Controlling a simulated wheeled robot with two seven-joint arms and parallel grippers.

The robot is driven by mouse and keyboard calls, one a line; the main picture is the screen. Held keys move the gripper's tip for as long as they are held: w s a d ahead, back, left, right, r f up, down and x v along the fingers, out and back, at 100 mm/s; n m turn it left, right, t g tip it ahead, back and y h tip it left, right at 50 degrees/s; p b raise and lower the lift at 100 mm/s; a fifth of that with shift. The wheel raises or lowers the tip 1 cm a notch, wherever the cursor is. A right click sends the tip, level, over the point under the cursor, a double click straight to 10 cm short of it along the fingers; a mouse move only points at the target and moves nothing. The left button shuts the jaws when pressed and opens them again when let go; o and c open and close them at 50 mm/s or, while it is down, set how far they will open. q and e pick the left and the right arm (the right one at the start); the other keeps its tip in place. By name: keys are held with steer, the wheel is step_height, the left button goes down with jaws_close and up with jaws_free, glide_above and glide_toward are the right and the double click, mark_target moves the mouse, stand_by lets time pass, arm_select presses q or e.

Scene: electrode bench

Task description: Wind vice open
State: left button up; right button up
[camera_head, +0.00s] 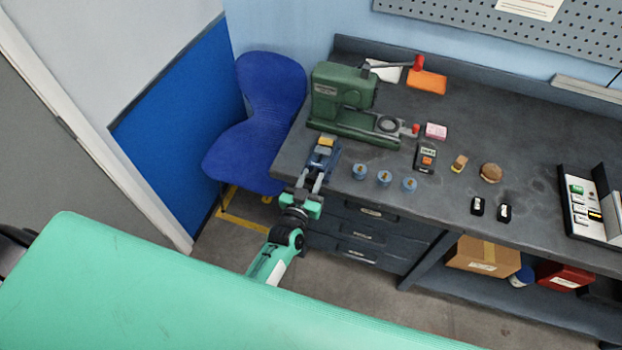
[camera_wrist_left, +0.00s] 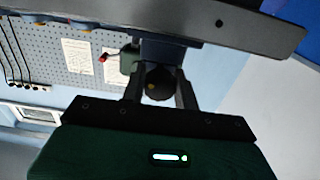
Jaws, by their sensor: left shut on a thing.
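The small blue vice (camera_head: 321,158) stands at the front left edge of the bench, with a yellow piece (camera_head: 326,142) at its far end. My left gripper (camera_head: 311,180) reaches it from the front, at the bench's edge. In the left wrist view, my left gripper (camera_wrist_left: 161,92) is shut on a dark round knob (camera_wrist_left: 160,80) at the front of the vice; one finger lies on each side of it. The vice's body is mostly hidden behind the knob there, and how wide its jaws stand cannot be told. My right gripper is not in view.
A green press (camera_head: 345,95) with red-tipped levers stands behind the vice. Several blue pots (camera_head: 384,178) stand to its right, and a meter (camera_head: 426,157) lies beyond them. Drawers (camera_head: 360,232) lie below the bench top, and a blue chair (camera_head: 262,120) is at the left.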

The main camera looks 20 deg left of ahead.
arm_select(q)
steer(key=shift+n, duration=0.3)
steer(key=n+b, duration=0.1)
steer(key=n, duration=0.3)
steer(key=shift+n, duration=0.3)
steer(key=n+b, duration=0.1)
steer(key=n, duration=0.3)
steer(key=shift+n, duration=0.3)
steer(key=n+b, duration=0.2)
steer(key=n, duration=0.3)
steer(key=n+b, duration=0.1)
steer(key=n, duration=0.4)
steer(key=shift+b, duration=0.35)
steer(key=shift+n, duration=0.3)
steer(key=o, duration=1)
steer(key=shift+r, duration=0.1)
steer(key=shift+c, duration=0.2)
